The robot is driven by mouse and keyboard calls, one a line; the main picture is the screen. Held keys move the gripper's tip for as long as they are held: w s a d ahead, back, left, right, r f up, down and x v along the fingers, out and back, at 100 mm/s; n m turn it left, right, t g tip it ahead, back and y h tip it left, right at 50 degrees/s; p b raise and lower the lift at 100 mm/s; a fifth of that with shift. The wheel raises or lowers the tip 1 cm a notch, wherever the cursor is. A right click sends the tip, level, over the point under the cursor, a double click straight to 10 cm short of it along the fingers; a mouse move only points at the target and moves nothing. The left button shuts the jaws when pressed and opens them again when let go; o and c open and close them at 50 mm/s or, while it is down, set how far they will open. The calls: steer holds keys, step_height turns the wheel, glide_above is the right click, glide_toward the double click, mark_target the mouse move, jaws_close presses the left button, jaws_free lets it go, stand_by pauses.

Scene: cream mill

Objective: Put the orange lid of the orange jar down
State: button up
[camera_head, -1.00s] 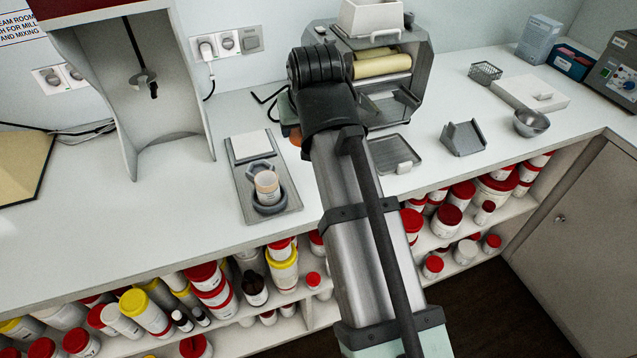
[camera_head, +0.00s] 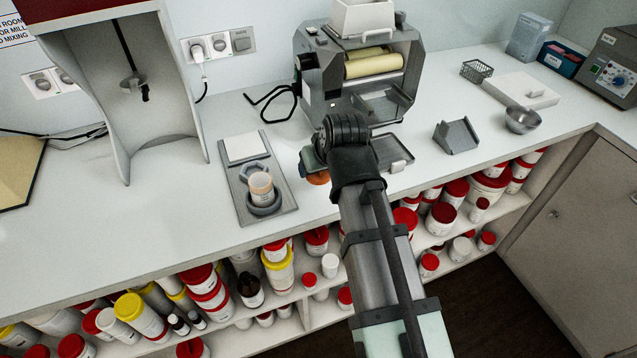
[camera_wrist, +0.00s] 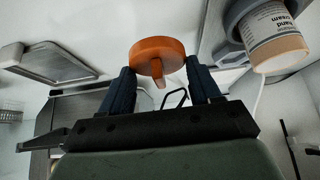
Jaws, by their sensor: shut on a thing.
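My gripper (camera_wrist: 160,68) has two dark blue fingers and is shut on the orange lid (camera_wrist: 157,57), a round disc with a small stem towards the palm. In the head view the lid (camera_head: 318,178) shows partly below my gripper, over the counter's front part; I cannot tell whether it touches the counter. The jar (camera_head: 261,186) stands open in a grey ring on a tray, left of my gripper. In the wrist view the jar (camera_wrist: 272,32) is at upper right, with a "hand cream" label. My arm hides part of the counter.
The grey tray (camera_head: 284,196) carries a white square plate (camera_head: 243,147). A roller mill (camera_head: 320,62) stands behind my gripper, with a flat grey tray (camera_head: 403,150) in front. A grey angled stand (camera_head: 456,137) is to the right. Counter between jar tray and lid is bare.

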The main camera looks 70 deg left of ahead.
mark_target(319, 193)
steer(key=shift+f, duration=2.85)
steer(key=shift+f, duration=0.1)
steer(key=o, duration=1)
steer(key=v, duration=1.2)
